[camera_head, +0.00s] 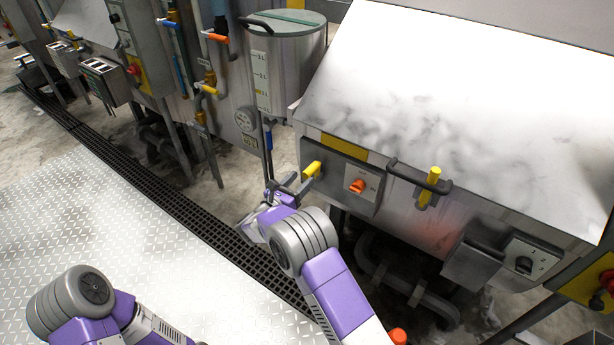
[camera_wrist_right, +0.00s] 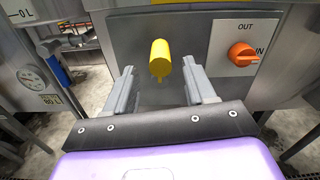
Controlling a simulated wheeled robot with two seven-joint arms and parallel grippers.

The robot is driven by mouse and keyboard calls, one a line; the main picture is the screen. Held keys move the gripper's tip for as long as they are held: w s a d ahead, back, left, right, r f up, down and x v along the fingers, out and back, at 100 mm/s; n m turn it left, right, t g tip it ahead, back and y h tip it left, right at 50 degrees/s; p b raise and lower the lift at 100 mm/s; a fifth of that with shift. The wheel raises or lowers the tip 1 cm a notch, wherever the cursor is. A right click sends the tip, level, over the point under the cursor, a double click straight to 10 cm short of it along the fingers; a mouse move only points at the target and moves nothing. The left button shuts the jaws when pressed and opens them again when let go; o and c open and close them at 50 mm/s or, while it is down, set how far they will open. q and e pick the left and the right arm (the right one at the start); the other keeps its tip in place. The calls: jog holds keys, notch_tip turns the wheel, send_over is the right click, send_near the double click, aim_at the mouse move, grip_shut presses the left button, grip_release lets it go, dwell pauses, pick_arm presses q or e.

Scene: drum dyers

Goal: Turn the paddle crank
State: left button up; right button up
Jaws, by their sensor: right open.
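A yellow crank handle (camera_head: 311,170) sticks out from the metal front panel of the drum machine, left of an orange knob. It also shows in the right wrist view (camera_wrist_right: 160,58), upper centre, between the fingers in the picture. My right gripper (camera_head: 294,184) is open, its fingertips just short of or beside the handle; contact cannot be told. In the right wrist view (camera_wrist_right: 158,72) its two grey fingers stand apart with nothing gripped. My left arm shows at the lower left, but its gripper is out of the picture.
The orange knob (camera_head: 357,186) sits close right of the crank, marked OUT and IN in the wrist view. A black bar handle with a yellow grip (camera_head: 430,186) is further right. A steel drum (camera_head: 285,62) stands behind left. The diamond-plate floor (camera_head: 150,230) is clear.

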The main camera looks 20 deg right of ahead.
aim_at(307, 174)
jog(key=shift+b+x, duration=0.35)
jog(key=shift+x, duration=1.8)
jog(key=shift+f, duration=0.1)
grip_shut()
